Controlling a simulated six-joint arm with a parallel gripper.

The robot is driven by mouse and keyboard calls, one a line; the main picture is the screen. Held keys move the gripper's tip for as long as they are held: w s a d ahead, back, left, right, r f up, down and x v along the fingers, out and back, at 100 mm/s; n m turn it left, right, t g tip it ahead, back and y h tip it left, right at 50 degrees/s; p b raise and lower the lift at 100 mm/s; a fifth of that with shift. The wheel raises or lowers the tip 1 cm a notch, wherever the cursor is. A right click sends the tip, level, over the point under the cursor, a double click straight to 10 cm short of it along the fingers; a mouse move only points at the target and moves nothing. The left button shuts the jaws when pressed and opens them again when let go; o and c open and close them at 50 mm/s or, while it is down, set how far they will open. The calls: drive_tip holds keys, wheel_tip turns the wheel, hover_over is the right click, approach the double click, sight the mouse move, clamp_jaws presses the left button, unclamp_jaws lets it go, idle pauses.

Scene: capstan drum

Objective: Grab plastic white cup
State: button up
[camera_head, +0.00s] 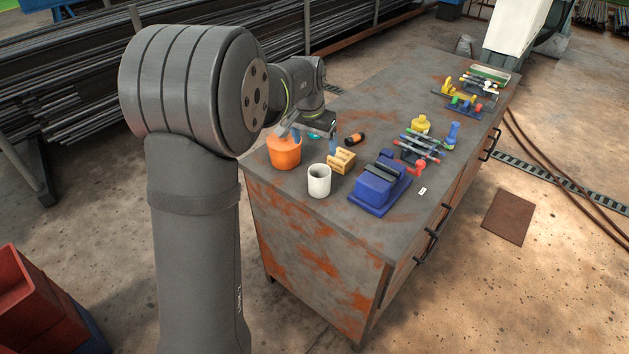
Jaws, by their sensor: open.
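The white cup (319,181) stands upright near the near left edge of the worn grey metal workbench (345,268). Its open top faces up. My gripper (314,139) is open above the bench, behind the cup in the picture and apart from it. Its blue-tipped fingers point down, one beside the orange pot (284,152) and one near the wooden block (341,161).
A blue vise (378,187) stands right of the cup. A black and orange cylinder (355,139) lies behind the wooden block. A yellow container (420,124), a blue bottle (453,134) and a rack of tools (418,149) stand farther back.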

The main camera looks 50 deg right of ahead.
sight(319, 181)
drive_tip(key=shift+n+t+h, duration=0.4)
drive_tip(key=shift+n+h, duration=0.5)
drive_tip(key=f, duration=1.1)
drive_tip(key=shift+w+d+f, duration=0.25)
drive_tip(key=shift+d+f, duration=0.15)
drive_tip(key=shift+s+d+x, duration=0.1)
drive_tip(key=shift+d+x, duration=0.05)
drive_tip(key=shift+x, duration=1.35)
drive_tip(key=shift+s+d+x, duration=0.1)
drive_tip(key=shift+d+x, duration=0.05)
drive_tip(key=shift+x, duration=1.35)
drive_tip(key=c, duration=1)
